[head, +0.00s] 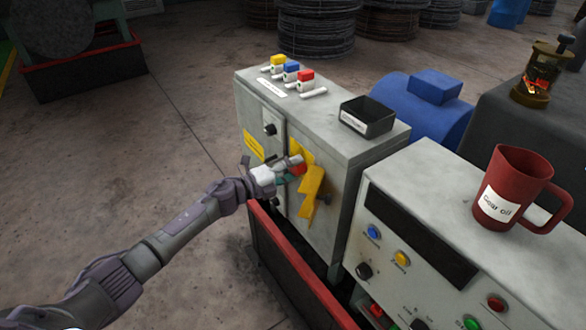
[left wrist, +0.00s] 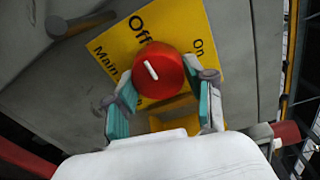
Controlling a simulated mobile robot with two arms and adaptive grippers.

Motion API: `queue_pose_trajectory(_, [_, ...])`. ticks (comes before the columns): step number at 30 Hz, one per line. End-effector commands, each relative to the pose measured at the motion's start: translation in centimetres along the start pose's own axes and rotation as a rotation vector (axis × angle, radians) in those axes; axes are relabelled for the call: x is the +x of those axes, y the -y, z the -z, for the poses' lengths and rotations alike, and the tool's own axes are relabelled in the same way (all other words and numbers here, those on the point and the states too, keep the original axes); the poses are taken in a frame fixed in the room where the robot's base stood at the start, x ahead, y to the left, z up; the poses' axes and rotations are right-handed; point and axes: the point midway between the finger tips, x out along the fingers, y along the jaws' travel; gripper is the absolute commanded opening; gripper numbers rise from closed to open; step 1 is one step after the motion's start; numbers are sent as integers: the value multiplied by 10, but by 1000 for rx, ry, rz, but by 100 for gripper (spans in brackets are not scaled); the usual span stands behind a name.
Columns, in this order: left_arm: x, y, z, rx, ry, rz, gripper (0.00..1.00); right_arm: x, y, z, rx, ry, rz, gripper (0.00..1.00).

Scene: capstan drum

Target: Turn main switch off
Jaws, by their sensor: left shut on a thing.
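The main switch is a red round knob (left wrist: 158,72) with a white mark, on a yellow plate (left wrist: 110,50) lettered "Main", "Off" and "On". The mark slants up and left, to the "Off" side of the plate. In the head view the red knob (head: 298,169) shows partly, on the front of the grey cabinet (head: 318,150). My left gripper (head: 288,172) is shut on the knob; in the left wrist view its fingers (left wrist: 163,88) lie on either side of it. The knob's lower side is partly hidden. My right gripper is not in view.
A yellow flap-like part (head: 311,188) sticks out close beside the gripper. On the cabinet top are small padlocks (head: 291,72) and a black tray (head: 367,117). A control panel (head: 410,240) with a red mug (head: 515,190) stands to the right. Open floor lies left.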

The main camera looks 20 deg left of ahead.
Motion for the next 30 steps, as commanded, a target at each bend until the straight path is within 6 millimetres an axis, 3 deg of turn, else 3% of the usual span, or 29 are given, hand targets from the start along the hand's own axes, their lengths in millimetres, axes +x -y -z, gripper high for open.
queue_pose_trajectory(2, [0, 0, -1, -4, 2, 1, 19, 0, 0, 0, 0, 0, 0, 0])
queue_pose_trajectory(3, [0, 0, -1, -4, 2, 1, 56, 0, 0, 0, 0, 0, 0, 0])
queue_pose_trajectory(8, [0, 0, 0, -2, 2, 1, 79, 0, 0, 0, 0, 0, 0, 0])
queue_pose_trajectory(20, [-8, -1, 0, -1, 2, -2, 79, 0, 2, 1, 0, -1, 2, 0])
queue_pose_trajectory(30, [-74, -2, 0, 0, 0, -5, 79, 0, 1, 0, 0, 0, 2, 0])
